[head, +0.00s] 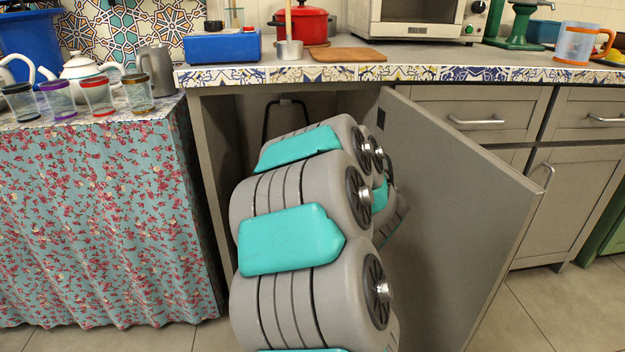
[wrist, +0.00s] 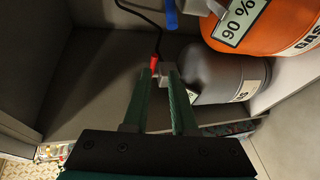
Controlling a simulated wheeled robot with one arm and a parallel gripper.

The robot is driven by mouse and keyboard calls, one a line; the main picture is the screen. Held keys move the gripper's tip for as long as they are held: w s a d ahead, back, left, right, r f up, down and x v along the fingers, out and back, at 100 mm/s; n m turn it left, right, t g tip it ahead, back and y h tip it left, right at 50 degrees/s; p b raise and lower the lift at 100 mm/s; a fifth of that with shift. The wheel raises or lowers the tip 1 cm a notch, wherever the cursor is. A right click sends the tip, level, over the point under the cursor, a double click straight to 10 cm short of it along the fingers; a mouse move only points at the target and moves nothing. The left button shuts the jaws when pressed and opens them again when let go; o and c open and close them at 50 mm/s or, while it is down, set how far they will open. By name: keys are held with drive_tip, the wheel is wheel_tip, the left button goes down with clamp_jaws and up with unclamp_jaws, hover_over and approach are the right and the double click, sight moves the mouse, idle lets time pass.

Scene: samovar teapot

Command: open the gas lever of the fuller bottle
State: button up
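In the wrist view an orange gas bottle (wrist: 275,30) labelled "90 %" and "GAS" lies at the upper right. A blue lever (wrist: 170,14) shows at its left, by the top edge. A grey gas bottle (wrist: 215,72) is below it; its label reads "GAS", and no percentage is visible. A red lever (wrist: 154,65) and a grey valve (wrist: 168,70) are at its left end. My gripper (wrist: 159,74) is open, its green fingertips apart on either side of this valve area. I cannot tell whether they touch it. The head view hides the bottles and gripper behind my arm.
The grey cabinet door (head: 455,205) stands open right of my arm. The counter (head: 420,60) is above, with a floral-cloth table (head: 95,220) at left. A black hose (wrist: 145,18) runs up from the red lever. Cabinet walls enclose the bottles.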

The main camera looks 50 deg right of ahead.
drive_tip(key=w+d+m+g, duration=0.1)
drive_tip(key=m, duration=0.1)
drive_tip(key=w+d+f+m+g+h+p, duration=0.1)
drive_tip(key=w, duration=0.1)
drive_tip(key=w+d+m+g+p, duration=0.1)
drive_tip(key=m+g, duration=0.1)
drive_tip(key=shift+w+d+f+m+h, duration=0.15)
drive_tip(key=shift+w+f+m+h, duration=0.05)
drive_tip(key=shift+m+h, duration=0.1)
clamp_jaws()
drive_tip(key=w+a+r+m+g+h+p, duration=0.25)
drive_tip(key=m+g, duration=0.35)
drive_tip(key=m, duration=0.4)
drive_tip(key=w+a+r+m+g+h+p, duration=0.1)
drive_tip(key=w+r+m+g+p, duration=0.25)
drive_tip(key=m+g, duration=0.45)
drive_tip(key=s+d+f+m+t+p, duration=0.1)
drive_tip(key=s+d+f+t, duration=0.1)
drive_tip(key=d+f, duration=0.3)
drive_tip(key=d, duration=0.2)
drive_tip(key=shift+d+m, duration=0.3)
drive_tip(key=shift+m, duration=0.1)
